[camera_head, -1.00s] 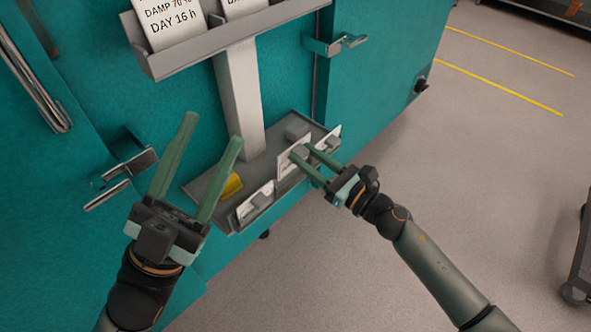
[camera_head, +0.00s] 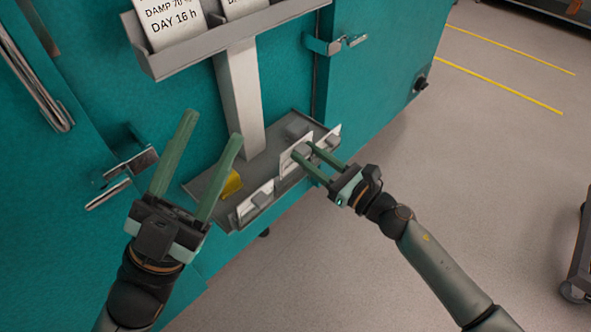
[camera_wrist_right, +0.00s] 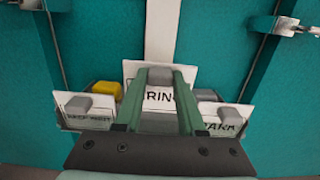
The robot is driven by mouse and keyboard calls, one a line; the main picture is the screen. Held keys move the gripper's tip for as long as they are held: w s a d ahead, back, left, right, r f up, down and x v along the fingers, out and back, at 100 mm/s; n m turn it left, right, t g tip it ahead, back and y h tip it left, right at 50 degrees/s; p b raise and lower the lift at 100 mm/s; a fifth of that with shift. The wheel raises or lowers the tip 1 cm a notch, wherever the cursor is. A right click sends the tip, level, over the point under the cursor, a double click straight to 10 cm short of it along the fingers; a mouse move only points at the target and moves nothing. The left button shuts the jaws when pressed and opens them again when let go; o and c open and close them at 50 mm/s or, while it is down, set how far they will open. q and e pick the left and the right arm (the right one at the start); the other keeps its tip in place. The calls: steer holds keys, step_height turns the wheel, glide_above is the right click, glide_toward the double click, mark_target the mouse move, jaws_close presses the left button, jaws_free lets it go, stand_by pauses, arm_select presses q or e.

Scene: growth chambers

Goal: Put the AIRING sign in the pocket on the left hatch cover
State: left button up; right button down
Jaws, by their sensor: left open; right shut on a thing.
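My right gripper (camera_head: 307,162) is shut on the sign's grey block, at the shelf tray (camera_head: 208,186). The sign stands upright at the tray; I cannot tell whether it still touches it. My left gripper (camera_head: 212,128) is open and empty, in front of the teal chamber. No pocket on the left hatch cover can be made out.
The tray also holds a KEEP SHUT sign (camera_wrist_right: 82,117), a DARK sign (camera_wrist_right: 228,119), a yellow block (camera_head: 232,184) and a grey block (camera_head: 297,130). Above it a ledge (camera_head: 215,45) holds printed cards. Metal latches (camera_head: 130,165) stick out from the doors.

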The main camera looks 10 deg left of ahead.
steer(key=b+v, duration=0.1)
steer(key=v, duration=0.8)
steer(key=shift+s+d, duration=0.15)
stand_by(0.4)
